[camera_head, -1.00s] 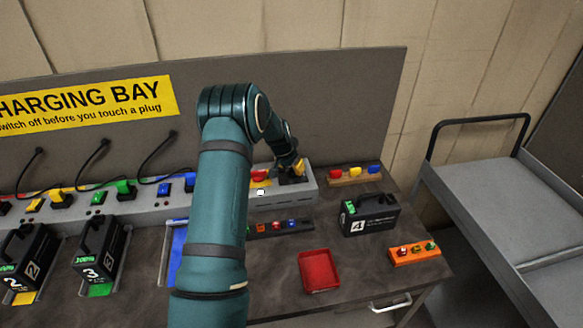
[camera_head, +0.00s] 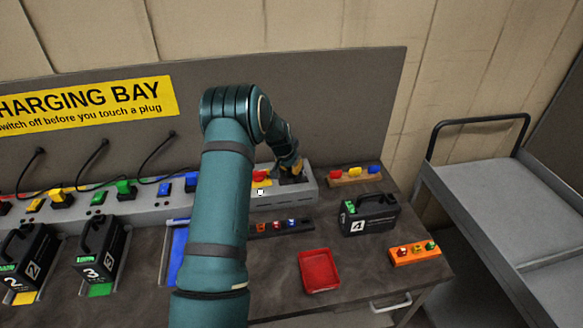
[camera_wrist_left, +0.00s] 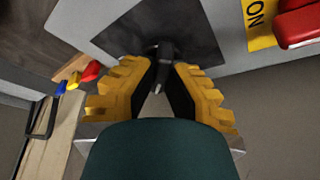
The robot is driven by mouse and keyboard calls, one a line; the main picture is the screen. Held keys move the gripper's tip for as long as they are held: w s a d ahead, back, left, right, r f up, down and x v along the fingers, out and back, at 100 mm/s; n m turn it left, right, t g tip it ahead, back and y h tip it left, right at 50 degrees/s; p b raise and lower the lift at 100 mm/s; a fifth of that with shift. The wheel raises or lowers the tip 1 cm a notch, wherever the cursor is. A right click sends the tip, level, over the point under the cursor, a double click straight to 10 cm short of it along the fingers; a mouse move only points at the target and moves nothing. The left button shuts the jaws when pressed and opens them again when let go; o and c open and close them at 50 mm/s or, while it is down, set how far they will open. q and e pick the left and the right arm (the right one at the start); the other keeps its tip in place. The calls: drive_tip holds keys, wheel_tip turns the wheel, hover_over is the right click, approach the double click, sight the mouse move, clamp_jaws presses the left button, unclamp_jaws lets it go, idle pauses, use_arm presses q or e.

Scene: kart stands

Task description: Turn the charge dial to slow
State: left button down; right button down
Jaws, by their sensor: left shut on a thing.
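The charge dial (camera_wrist_left: 163,50) is a dark knob with a pale-tipped pointer on a dark square plate (camera_wrist_left: 200,35), at the top middle of the left wrist view. The plate is on the right end of the grey charging strip (camera_head: 307,190). My left gripper (camera_wrist_left: 163,72) has its yellow-backed fingers on both sides of the knob, shut on it. In the head view the left gripper (camera_head: 290,167) is at that end of the strip, and it hides most of the dial. The dial's markings cannot be read. My right gripper is not in view.
A red switch (camera_wrist_left: 297,24) with a yellow ON label (camera_wrist_left: 258,20) is beside the dial plate. A wooden block with coloured pieces (camera_head: 355,177) lies right of the strip. Battery 4 (camera_head: 370,214), a red tray (camera_head: 319,270) and an orange block (camera_head: 414,253) stand in front.

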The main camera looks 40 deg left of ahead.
use_arm(q)
drive_tip(key=n+y, duration=0.1)
drive_tip(key=n, duration=0.2)
drive_tip(key=shift+d+g, duration=0.1)
drive_tip(key=shift+g, duration=0.2)
drive_tip(key=n+y, duration=0.1)
drive_tip(key=n, duration=0.1)
drive_tip(key=n+g+p, duration=0.1)
drive_tip(key=n, duration=0.2)
drive_tip(key=shift+n+y, duration=0.3)
drive_tip(key=shift+y, duration=0.1)
drive_tip(key=shift+f, duration=0.1)
drive_tip(key=c, duration=1)
unclamp_jaws()
drive_tip(key=v, duration=1.2)
